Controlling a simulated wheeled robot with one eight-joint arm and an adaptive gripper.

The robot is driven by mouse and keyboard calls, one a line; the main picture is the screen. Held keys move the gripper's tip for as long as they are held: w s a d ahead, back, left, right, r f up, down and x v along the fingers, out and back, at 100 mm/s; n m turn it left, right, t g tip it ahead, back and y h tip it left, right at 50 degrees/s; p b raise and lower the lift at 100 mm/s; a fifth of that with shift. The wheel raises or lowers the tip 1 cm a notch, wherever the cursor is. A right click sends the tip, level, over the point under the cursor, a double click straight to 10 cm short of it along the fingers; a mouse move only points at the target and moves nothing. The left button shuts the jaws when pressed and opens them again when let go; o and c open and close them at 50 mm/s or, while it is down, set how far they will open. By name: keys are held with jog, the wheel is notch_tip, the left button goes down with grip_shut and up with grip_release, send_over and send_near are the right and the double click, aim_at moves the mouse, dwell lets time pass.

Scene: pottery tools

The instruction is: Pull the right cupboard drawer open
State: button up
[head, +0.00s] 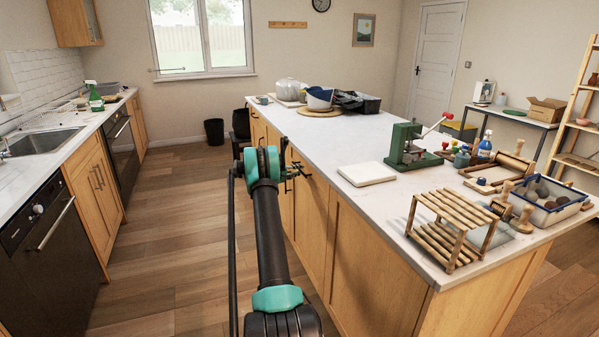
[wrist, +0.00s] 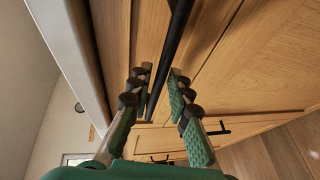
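The long black bar handle (wrist: 178,32) runs between my gripper's two fingers in the wrist view. It belongs to a wooden front (wrist: 148,32) just under the worktop edge, which I take to be the drawer; this front looks shut. My gripper (wrist: 158,82) is open, with one finger on each side of the handle. I cannot tell whether either finger touches it. In the head view my gripper (head: 296,172) is at the island's left face, just below the worktop, and my arm hides part of the fronts there.
The island worktop (head: 330,145) overhangs beside my gripper and carries a green press (head: 405,145), a white slab (head: 366,173) and a wooden rack (head: 450,228). More black handles (wrist: 222,132) show farther along the fronts. The floor aisle (head: 170,230) to the left is clear.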

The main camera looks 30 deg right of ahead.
jog(key=shift+w+d+f, duration=0.1)
jog(key=shift+d, duration=0.35)
grip_shut()
